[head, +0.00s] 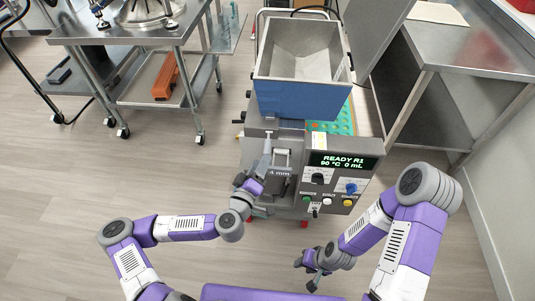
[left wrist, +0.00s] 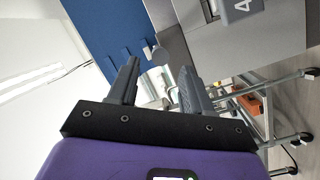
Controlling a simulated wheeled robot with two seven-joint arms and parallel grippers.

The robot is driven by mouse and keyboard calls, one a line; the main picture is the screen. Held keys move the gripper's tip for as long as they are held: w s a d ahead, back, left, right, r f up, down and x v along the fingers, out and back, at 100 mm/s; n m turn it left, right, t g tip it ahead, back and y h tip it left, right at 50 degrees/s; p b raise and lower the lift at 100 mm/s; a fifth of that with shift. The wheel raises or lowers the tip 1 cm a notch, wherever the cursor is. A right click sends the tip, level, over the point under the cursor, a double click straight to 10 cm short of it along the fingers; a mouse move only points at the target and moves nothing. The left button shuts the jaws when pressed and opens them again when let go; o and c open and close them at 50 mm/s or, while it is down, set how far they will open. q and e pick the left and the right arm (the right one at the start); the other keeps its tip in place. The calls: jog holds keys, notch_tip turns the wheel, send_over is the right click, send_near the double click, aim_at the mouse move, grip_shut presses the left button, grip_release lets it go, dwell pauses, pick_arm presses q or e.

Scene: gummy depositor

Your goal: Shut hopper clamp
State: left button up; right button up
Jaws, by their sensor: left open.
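The blue hopper (head: 300,101), with an open metal bin on top, sits on the grey depositor body (head: 262,150). In the left wrist view, the blue hopper wall (left wrist: 100,30) carries small blue brackets. A small grey round-ended part (left wrist: 160,53), perhaps the clamp, shows by its lower edge, beyond my fingertips. I cannot tell its position. My left gripper (head: 266,148) is raised at the front left of the machine, below the hopper; its open, empty fingers also show in the left wrist view (left wrist: 158,72). My right gripper (head: 308,274) hangs low in front of the machine, apparently open and empty.
A control panel (head: 343,178) reading "READY R1, 90 °C, 0 mL" has knobs and buttons. A grey block marked "4 mm" (head: 281,172) is close right of my left gripper. Steel tables stand left (head: 120,42) and right (head: 475,50). The floor in front is clear.

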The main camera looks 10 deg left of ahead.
aim_at(268, 148)
pick_arm(q)
jog(key=b+x, duration=0.1)
jog(key=x, duration=0.6)
jog(key=shift+w+b, duration=0.2)
jog(key=shift+b, duration=0.1)
grip_shut()
